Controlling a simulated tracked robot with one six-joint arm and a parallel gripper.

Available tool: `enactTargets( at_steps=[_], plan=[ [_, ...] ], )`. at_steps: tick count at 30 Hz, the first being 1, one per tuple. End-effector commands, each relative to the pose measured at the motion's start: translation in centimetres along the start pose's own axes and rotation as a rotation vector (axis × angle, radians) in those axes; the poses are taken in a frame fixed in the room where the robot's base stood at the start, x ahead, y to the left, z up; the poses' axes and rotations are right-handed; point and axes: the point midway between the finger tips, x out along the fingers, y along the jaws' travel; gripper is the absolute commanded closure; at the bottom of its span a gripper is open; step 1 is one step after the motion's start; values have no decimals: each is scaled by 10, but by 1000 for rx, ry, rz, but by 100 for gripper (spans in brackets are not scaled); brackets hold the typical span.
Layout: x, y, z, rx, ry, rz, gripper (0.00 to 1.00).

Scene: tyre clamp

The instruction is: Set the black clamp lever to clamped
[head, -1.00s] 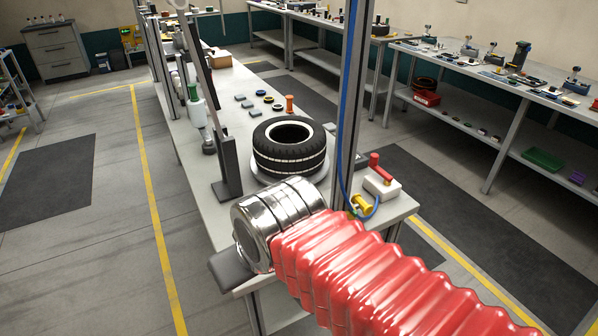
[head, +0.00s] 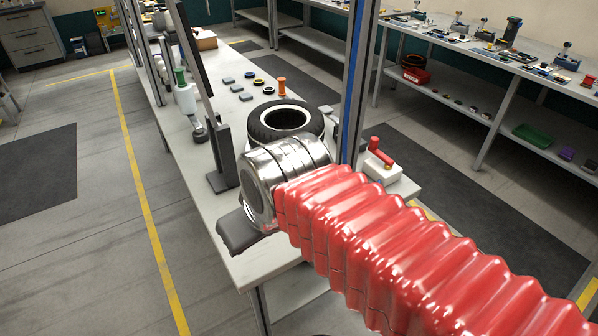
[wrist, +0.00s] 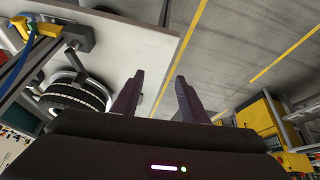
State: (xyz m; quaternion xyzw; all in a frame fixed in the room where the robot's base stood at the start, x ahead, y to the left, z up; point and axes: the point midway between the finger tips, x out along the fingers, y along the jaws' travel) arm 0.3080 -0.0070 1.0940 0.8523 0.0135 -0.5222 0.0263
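The black tyre (head: 262,128) with a pale inner ring lies flat on the bench, partly behind my arm. In the wrist view the tyre (wrist: 75,100) is at the left, partly behind my gripper's body. A grey block (wrist: 82,37) with a small dark part stands near it; I cannot tell whether this dark part is the clamp lever, or its position. My gripper (wrist: 160,76) has its two fingers apart with nothing between them. In the head view my gripper's dark body shows over the bench's near end, its fingers not distinguishable.
A monitor on a dark stand (head: 222,155) stands left of the tyre. A post (head: 354,85) rises right of it. A white box with a red handle (head: 380,152) sits at the bench's right corner. A yellow fitting (wrist: 40,25) with a blue hose shows in the wrist view.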

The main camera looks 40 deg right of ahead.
Motion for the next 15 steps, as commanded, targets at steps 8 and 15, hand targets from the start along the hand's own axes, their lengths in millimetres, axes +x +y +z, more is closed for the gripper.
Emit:
enactTargets(
  at_steps=[8,15],
  plan=[
    [-10,36,-50,-183,-87,20,60],
    [-11,73,-96,-379,-175,8,60]
  ],
)
